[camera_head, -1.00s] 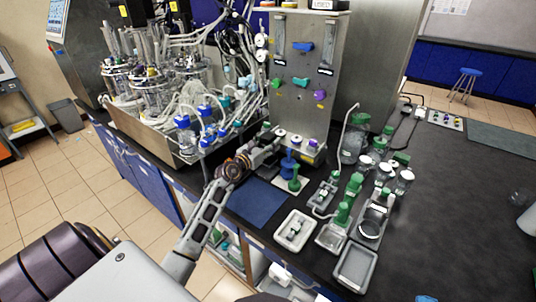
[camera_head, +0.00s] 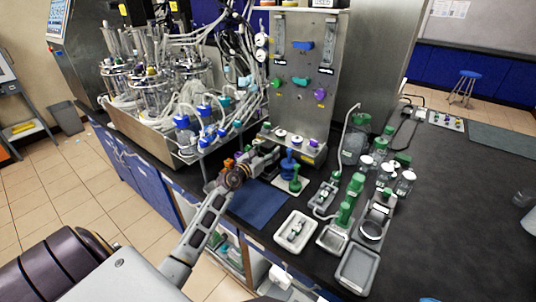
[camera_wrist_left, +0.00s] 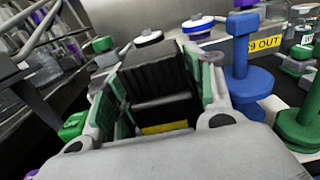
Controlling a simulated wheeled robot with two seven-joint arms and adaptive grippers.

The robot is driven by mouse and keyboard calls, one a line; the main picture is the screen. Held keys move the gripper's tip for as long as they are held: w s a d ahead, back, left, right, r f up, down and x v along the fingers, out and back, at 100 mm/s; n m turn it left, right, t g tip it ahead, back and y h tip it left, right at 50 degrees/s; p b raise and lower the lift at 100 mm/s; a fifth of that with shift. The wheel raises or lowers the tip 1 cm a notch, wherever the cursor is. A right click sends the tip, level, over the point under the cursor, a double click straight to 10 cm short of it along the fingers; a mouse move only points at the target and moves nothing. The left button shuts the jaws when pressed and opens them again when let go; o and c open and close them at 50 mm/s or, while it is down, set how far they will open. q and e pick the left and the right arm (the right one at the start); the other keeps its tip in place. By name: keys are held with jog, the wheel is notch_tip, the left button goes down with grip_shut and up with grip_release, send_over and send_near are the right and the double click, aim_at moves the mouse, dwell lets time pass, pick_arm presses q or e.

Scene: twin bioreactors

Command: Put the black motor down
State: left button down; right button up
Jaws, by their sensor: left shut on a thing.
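My left gripper (camera_head: 264,161) is at the bench, beside the foot of the upright metal panel and the blue stepped part (camera_head: 288,166). In the left wrist view the gripper (camera_wrist_left: 160,95) has its green-padded fingers on either side of the black motor (camera_wrist_left: 155,68), a dark ribbed block. The motor's lower end and whether it touches the bench are hidden. In the head view the motor cannot be told apart from the gripper. The blue stepped part (camera_wrist_left: 247,70) stands close on the right in the wrist view. My right gripper is not in view.
A blue mat (camera_head: 257,203) lies bare in front of the gripper. A green stepped part (camera_head: 295,182) stands beside the blue one. Grey trays (camera_head: 358,270) lie to the right. The metal panel (camera_head: 301,85) and tubed bioreactors (camera_head: 155,90) stand behind.

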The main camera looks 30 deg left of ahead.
pick_arm(q)
jog(key=shift+r, duration=0.1)
jog(key=c, duration=0.9)
grip_release()
jog(key=shift+f, duration=0.3)
jog(key=shift+o, duration=1.7)
jog(key=shift+r, duration=0.1)
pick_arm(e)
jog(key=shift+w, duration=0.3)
pick_arm(q)
jog(key=shift+r, duration=0.1)
